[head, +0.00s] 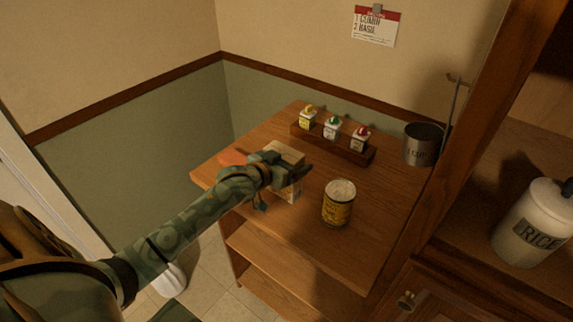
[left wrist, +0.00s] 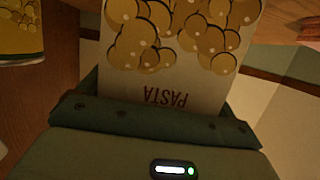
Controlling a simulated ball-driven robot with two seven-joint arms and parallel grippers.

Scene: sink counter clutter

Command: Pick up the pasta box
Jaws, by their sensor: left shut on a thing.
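The pasta box (left wrist: 180,75) fills the middle of the left wrist view, pale with yellow round shapes and the word PASTA upside down. In the head view the box (head: 287,152) is mostly hidden behind my left gripper (head: 280,175), with its top and a lower part showing. My left gripper also shows in the left wrist view (left wrist: 155,115), shut with the box between its jaws. The box is over the wooden counter (head: 350,245); I cannot tell whether it touches the wood. My right gripper is not in view.
A yellow can (head: 338,204) stands just right of the box. Behind are a rack (head: 330,146) with several small spice containers and a metal cup (head: 424,144). An orange item (head: 233,158) lies left of the box. A RICE canister (head: 534,222) stands far right. The counter's front right is clear.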

